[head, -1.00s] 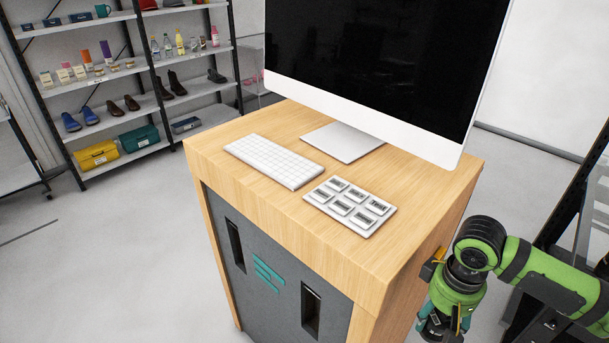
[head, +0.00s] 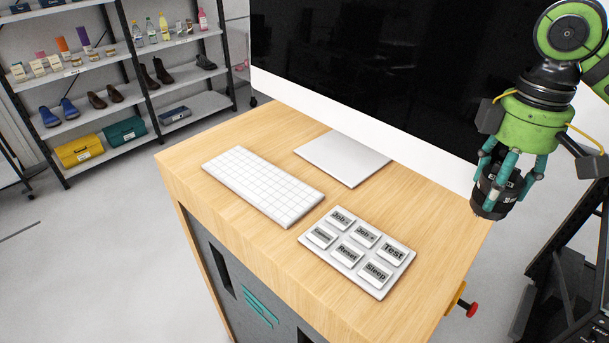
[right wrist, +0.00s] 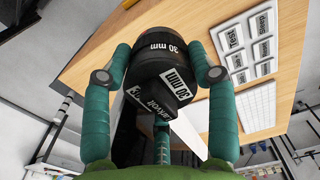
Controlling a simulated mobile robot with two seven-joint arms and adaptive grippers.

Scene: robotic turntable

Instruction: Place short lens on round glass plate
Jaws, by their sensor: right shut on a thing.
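My right gripper (head: 505,175) is at the right of the head view, raised beside the right edge of the wooden desk. It is shut on a short black lens (head: 492,197). In the right wrist view the lens (right wrist: 160,62) sits between the green fingers and carries "30 mm" labels. The lens hangs below the fingers, clear of the desk top. The round glass plate is not visible in either view. My left gripper is not in view.
The desk (head: 270,125) bears a white keyboard (head: 262,186), a button panel (head: 355,252) and a large monitor (head: 370,75). A red knob (head: 471,310) sticks out at the desk's right side. Shelves (head: 125,90) stand at the back left. A dark frame (head: 565,270) stands at the right.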

